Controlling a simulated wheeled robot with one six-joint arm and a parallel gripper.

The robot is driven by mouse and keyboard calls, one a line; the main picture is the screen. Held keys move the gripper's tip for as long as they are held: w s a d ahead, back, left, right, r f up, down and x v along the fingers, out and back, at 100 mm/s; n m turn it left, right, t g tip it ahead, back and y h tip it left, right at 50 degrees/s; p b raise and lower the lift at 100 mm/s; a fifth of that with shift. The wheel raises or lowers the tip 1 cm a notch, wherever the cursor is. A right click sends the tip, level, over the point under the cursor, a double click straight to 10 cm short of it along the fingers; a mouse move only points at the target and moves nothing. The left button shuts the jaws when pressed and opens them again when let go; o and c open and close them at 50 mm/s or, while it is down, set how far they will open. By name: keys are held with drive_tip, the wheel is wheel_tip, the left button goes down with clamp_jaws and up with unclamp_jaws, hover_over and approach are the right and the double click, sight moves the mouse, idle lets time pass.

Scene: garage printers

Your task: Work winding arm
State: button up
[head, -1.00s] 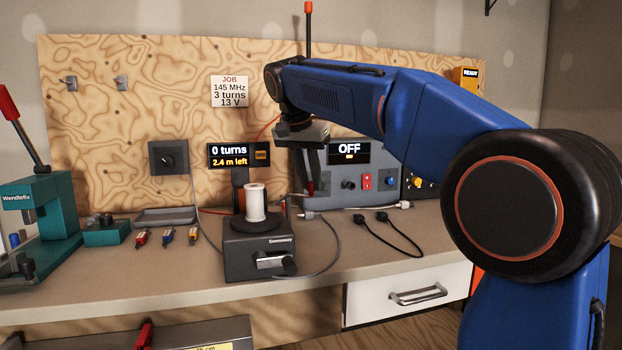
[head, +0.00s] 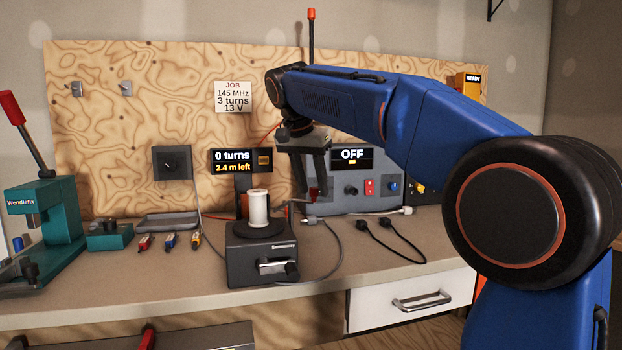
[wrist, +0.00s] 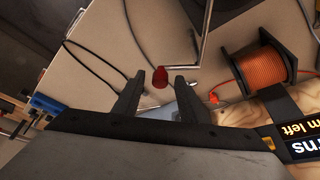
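The winder (head: 259,250) stands on the bench, a dark box with a white bobbin (head: 259,207) on its round top. A small red piece (wrist: 160,76) shows between the fingertips with gaps on both sides.
A spool of orange wire (wrist: 258,70) lies close to my gripper. A grey power unit (head: 355,188) reading OFF stands right. A black cable (head: 397,245) lies on the bench. A teal press (head: 45,215) with a red-tipped lever stands left. The bench front is clear.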

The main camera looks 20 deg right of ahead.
drive_tip(key=v, duration=1.7)
drive_tip(key=shift+r, duration=0.25)
drive_tip(key=shift+d, duration=0.1)
drive_tip(key=s+d+f+n+y, duration=0.1)
drive_tip(key=s+d+f+n, duration=0.2)
drive_tip(key=s+f, duration=0.7)
drive_tip(key=s+d+f+n+t+y, duration=0.1)
drive_tip(key=s+d+f+n, duration=0.2)
drive_tip(key=s+f, duration=0.8)
drive_tip(key=s+d+f+n+y, duration=0.1)
drive_tip(key=s+d+f+n, duration=0.2)
drive_tip(key=f, duration=2.4)
drive_tip(key=s+d, duration=0.3)
drive_tip(key=s, duration=0.4)
drive_tip(key=shift+s+f+t, duration=0.2)
drive_tip(key=shift+s+t, duration=0.1)
